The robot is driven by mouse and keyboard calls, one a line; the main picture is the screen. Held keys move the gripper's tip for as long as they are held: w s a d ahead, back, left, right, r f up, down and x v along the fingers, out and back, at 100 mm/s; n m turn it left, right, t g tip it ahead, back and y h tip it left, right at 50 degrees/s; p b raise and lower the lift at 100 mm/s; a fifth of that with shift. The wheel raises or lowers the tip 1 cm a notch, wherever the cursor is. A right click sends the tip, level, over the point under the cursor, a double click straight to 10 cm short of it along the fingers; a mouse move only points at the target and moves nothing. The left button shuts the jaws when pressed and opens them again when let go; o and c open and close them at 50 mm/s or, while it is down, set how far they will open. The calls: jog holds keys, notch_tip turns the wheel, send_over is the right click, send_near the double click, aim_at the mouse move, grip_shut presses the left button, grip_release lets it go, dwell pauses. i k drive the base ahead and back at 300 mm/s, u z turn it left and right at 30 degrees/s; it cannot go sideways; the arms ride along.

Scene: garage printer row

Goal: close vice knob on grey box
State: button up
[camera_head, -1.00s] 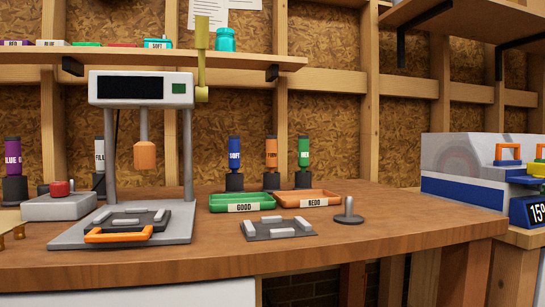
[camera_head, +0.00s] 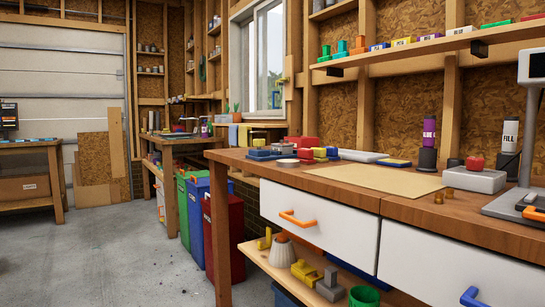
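A low grey box (camera_head: 473,181) sits on the wooden bench at the right, with a red knob (camera_head: 475,162) on its top. I cannot tell whether this is the vice knob, or whether it is open or closed. No clear vice shows on the bench top. My gripper is not in view.
A tan mat (camera_head: 376,178) lies on the bench (camera_head: 335,180), with red, yellow and blue parts (camera_head: 318,153) left of it. A grey printer frame (camera_head: 528,130) is cut off at the right. Bins (camera_head: 222,235) stand by the bench. The concrete floor (camera_head: 110,255) is clear at left.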

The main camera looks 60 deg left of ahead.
aim_at(258, 142)
jog(key=k, duration=0.15)
jog(key=u, duration=1.15)
